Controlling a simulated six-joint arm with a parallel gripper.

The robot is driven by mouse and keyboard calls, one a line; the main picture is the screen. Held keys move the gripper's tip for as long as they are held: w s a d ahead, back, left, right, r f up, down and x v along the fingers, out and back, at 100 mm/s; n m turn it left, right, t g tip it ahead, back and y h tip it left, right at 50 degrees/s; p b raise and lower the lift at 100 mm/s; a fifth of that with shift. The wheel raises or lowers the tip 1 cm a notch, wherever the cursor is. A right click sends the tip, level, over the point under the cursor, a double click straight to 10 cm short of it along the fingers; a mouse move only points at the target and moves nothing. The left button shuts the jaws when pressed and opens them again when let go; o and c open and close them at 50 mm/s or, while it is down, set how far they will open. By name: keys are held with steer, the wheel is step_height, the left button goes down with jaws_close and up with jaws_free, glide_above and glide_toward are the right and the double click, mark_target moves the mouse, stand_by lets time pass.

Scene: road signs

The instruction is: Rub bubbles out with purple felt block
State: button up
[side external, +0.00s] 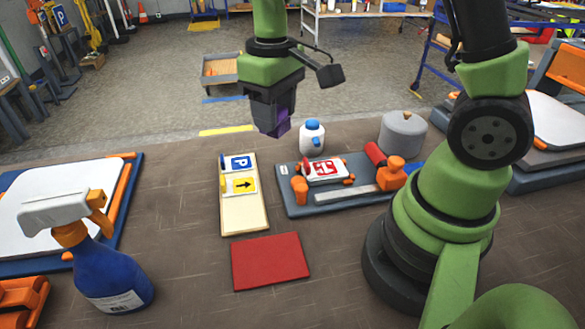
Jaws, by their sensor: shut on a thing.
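My gripper (277,130) points down above the back of the bench and is shut on the purple felt block (283,115). The block shows between the fingers and is held clear of the surface. Below and to its left, a pale wooden board (243,212) bears a blue P sign (238,164) and a yellow arrow sign (241,185). A red and white sign (326,170) lies on a grey tray (290,205). Bubbles are too small to make out on any sign.
A white bottle with a blue cap (312,140) stands behind the tray, near a grey round container (402,134). A red mat (270,262) lies in front. A blue spray bottle (100,265) stands at left before a white panel (60,205). Bare bench lies between them.

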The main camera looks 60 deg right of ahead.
mark_target(329, 168)
stand_by(0.4)
steer(key=s+d+f+m, duration=0.1)
steer(key=d+f+m, duration=0.1)
steer(key=d+m, duration=0.1)
steer(key=s+d+f+m, duration=0.2)
steer(key=d+f+m, duration=0.1)
steer(key=d, duration=0.1)
steer(key=s+d+f+m, duration=0.2)
steer(key=d+f+m, duration=0.1)
steer(key=d, duration=0.1)
steer(key=shift+s+d+f, duration=0.15)
steer(key=shift+s+f, duration=0.1)
steer(key=shift+f, duration=1.9)
steer(key=shift+f, duration=0.6)
